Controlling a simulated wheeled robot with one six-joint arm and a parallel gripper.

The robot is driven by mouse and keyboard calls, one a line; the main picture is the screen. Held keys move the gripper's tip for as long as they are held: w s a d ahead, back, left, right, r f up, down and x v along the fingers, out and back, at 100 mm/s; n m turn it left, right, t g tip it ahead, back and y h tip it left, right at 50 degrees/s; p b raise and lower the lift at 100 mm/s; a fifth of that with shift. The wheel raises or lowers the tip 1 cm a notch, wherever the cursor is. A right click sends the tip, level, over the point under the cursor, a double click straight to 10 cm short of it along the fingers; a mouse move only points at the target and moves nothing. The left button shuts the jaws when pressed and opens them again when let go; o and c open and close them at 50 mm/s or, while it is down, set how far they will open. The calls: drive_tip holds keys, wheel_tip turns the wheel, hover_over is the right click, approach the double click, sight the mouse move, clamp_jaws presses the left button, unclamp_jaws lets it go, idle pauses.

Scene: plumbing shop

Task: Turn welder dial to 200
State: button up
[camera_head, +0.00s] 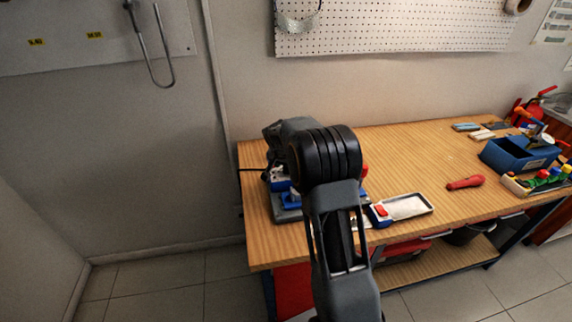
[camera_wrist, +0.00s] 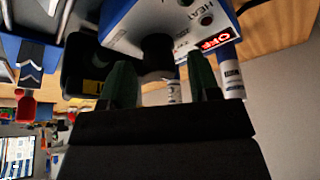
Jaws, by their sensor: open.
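In the wrist view, the welder (camera_wrist: 130,28) shows as a blue and white box with a "HEAT" label and a red lit display reading "OFF". A dark round knob, seemingly the dial (camera_wrist: 157,52), sticks out below its white face. My gripper (camera_wrist: 160,72) is open, with one green finger on each side of the dial; I cannot tell whether they touch it. The dial's markings and pointer are hidden. In the head view, a blue part of the welder (camera_head: 281,186) shows on the bench, left of my arm, which hides the gripper and dial.
The wooden workbench (camera_head: 400,150) stands against the wall. A white tray (camera_head: 408,206) lies right of my arm. A red-handled tool (camera_head: 465,183) and a blue bin (camera_head: 520,155) are farther right. The bench's middle back is clear. A pegboard (camera_head: 400,25) hangs above.

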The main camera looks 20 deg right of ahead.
drive_tip(key=c, duration=0.9)
drive_tip(key=shift+n, duration=0.3)
drive_tip(key=n, duration=0.2)
drive_tip(key=n+t+y+b, duration=0.1)
drive_tip(key=n, duration=0.1)
drive_tip(key=shift+d+y, duration=0.1)
drive_tip(key=shift+y, duration=0.2)
drive_tip(key=n+y+b, duration=0.1)
drive_tip(key=n, duration=0.2)
drive_tip(key=shift+f+n, duration=0.1)
drive_tip(key=shift+n, duration=0.2)
drive_tip(key=n+y+b, duration=0.1)
drive_tip(key=n+b, duration=0.2)
drive_tip(key=shift+d+n+y, duration=0.1)
drive_tip(key=shift+n+y, duration=0.2)
drive_tip(key=shift+y, duration=0.1)
drive_tip(key=shift+n+y+b, duration=0.7)
drive_tip(key=shift+n+b, duration=0.35)
drive_tip(key=shift+n, duration=0.85)
drive_tip(key=shift+g, duration=0.3)
